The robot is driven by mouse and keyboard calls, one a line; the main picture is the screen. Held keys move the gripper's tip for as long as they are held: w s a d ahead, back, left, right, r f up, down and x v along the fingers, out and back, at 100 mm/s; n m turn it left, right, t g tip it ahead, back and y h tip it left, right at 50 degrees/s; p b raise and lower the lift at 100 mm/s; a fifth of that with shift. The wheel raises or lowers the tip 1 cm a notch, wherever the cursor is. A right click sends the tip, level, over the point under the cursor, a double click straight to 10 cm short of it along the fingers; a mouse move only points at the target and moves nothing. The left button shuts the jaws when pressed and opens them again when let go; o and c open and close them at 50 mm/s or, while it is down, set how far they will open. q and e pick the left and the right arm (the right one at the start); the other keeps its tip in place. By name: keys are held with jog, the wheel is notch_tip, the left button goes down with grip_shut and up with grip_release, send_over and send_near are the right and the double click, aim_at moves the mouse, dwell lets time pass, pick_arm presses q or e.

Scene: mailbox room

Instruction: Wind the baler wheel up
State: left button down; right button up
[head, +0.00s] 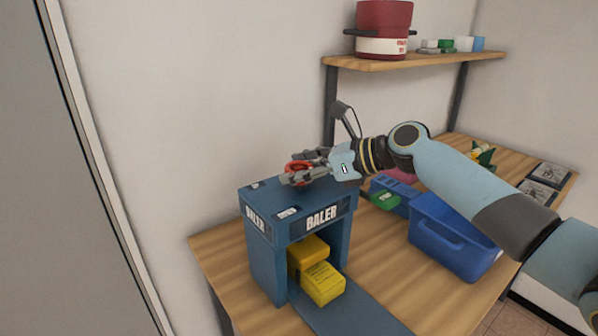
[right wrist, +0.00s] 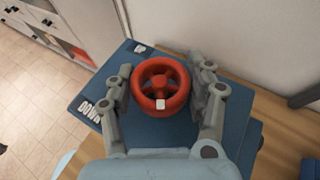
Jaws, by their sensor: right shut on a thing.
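The blue baler (head: 322,216) stands on the wooden table at the left. Its red wheel (right wrist: 160,85) lies on top, with a small white mark on its near rim in the right wrist view. The wheel is partly hidden by fingers in the head view (head: 297,166). My right gripper (head: 304,172) reaches in from the right and is shut on the wheel, with one finger on each side of it (right wrist: 164,88). Yellow blocks (head: 320,283) sit in the baler's opening. My left gripper is not in view.
A blue bin (head: 452,236) and a green item (head: 385,200) are on the table right of the baler. A wall stands close behind the baler. Bare table (head: 385,270) lies to its right.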

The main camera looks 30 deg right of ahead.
jog(key=n+g+y+b, duration=0.4)
jog(key=n+g, duration=0.1)
jog(key=shift+w+n, duration=0.1)
jog(key=shift+n, duration=0.3)
jog(key=n+g+y+b, duration=0.1)
jog(key=n+g+b, duration=0.3)
jog(key=g, duration=0.1)
jog(key=shift+f, duration=0.1)
jog(key=shift+n+g+b, duration=1)
jog(key=shift+g+b, duration=0.05)
jog(key=shift+g, duration=0.05)
jog(key=o, duration=1.2)
jog(key=shift+c, duration=0.2)
